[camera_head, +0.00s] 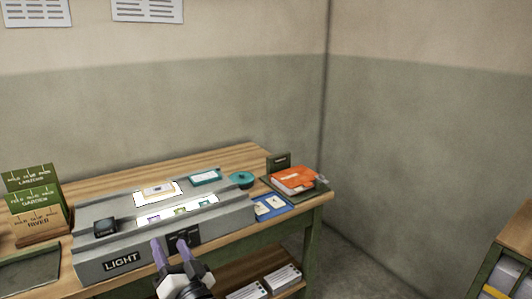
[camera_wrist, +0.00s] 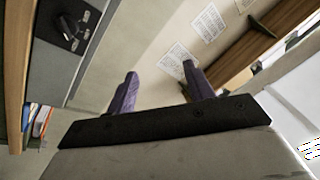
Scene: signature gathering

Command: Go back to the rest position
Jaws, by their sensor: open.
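My gripper (camera_head: 171,250) is open and empty, with two purple fingers. In the head view it shows in front of the grey light box (camera_head: 222,221), overlapping the dark panel on its front face. I cannot tell whether it touches the box. In the wrist view the gripper (camera_wrist: 158,85) has its fingers spread apart with nothing between them. Beyond them are a pale wall and papers.
The light box, marked LIGHT, stands on a wooden table (camera_head: 225,161) with lit panels on top. Green and brown signs (camera_head: 38,205) stand at left. An orange book (camera_head: 294,179), a teal round item (camera_head: 241,179) and a blue card (camera_head: 271,207) lie at right. Another wooden unit (camera_head: 517,236) stands far right.

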